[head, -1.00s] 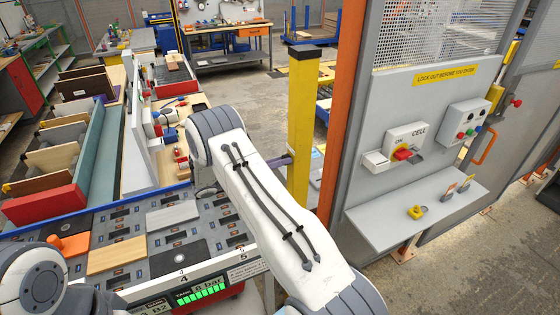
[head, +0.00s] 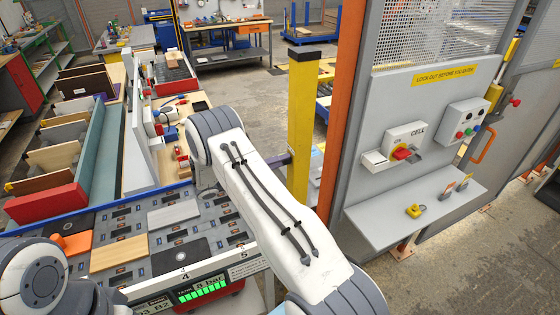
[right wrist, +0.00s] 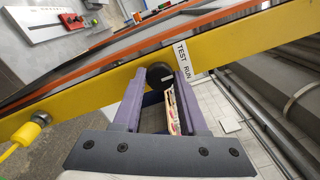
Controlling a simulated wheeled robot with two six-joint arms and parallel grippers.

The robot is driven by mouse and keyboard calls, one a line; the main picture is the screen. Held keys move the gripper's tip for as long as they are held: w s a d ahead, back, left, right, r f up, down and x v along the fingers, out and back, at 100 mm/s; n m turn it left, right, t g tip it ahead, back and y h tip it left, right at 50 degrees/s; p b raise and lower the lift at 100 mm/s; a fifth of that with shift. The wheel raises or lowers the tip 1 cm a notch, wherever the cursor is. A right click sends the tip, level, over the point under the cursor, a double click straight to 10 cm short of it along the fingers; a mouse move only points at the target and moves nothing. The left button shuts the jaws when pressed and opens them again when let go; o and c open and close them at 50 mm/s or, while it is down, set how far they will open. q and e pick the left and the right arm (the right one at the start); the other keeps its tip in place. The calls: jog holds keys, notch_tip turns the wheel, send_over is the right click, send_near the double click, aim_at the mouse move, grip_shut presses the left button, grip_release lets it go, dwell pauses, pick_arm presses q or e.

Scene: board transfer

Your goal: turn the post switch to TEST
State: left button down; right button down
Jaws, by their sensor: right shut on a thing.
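The yellow post (head: 302,110) with a black cap stands right of the board table in the head view. In the right wrist view the post runs across as a yellow beam (right wrist: 255,40). On it is the post switch, a round black knob (right wrist: 159,72) with a light mark. A white TEST RUN label (right wrist: 187,58) sits beside it. My right gripper (right wrist: 160,80) is shut on the knob, with its purple fingers on either side. In the head view my right arm hides most of this gripper (head: 285,160). My left gripper is out of view.
A grey panel (head: 425,105) with a red CELL switch (head: 402,153) and a shelf (head: 420,220) stands right of the post. A table with boards and racks (head: 185,235) is at left. A yellow plug (right wrist: 25,133) with a cord is on the post.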

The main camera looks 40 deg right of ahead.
dwell(0.4)
jog(key=shift+c, duration=2.2)
grip_release()
jog(key=b+v, duration=0.5)
jog(key=v, duration=0.5)
jog(key=shift+a+b, duration=0.3)
